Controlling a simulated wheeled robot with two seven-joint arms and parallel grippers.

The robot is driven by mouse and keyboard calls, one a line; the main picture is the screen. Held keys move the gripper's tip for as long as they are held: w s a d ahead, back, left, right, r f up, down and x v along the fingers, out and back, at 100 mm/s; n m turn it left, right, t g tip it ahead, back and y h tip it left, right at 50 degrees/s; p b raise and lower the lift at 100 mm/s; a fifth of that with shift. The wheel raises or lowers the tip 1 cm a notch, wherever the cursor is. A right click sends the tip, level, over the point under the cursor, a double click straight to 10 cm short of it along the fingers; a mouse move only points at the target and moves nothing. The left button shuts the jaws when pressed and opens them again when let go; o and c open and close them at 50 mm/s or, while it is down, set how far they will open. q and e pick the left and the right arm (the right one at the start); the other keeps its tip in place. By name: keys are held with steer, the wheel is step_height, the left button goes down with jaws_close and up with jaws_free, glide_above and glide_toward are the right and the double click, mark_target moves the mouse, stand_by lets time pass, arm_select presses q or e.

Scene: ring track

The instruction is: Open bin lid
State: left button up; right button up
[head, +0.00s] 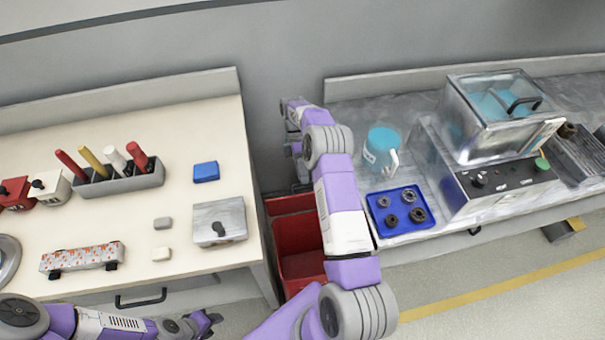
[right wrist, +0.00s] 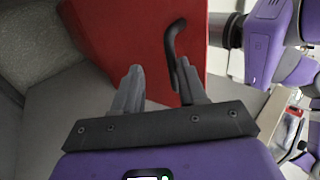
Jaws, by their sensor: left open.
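A red bin (head: 298,240) stands on the floor between the two tables in the head view, partly hidden behind my right arm. A red panel with a black bar handle (right wrist: 172,50) fills the upper middle of the right wrist view; it looks like the bin's lid. My right gripper (right wrist: 158,80) is open, its fingers apart. The handle's lower end lies beside the inner side of the right-hand finger, and I cannot tell if they touch. My left gripper (head: 207,324) is open and empty, low by the left table's front edge.
The cream left table (head: 200,110) holds a tool block, a blue box (head: 206,172) and a metal box (head: 219,222). The grey right table bears a blue tray (head: 401,211), a mug (head: 381,150) and a glass-lidded machine (head: 500,120). The wall is close behind.

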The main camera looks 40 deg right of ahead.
step_height(320, 180, up, 9)
steer(key=p, duration=0.2)
steer(key=shift+s+a+r, duration=0.1)
stand_by(0.5)
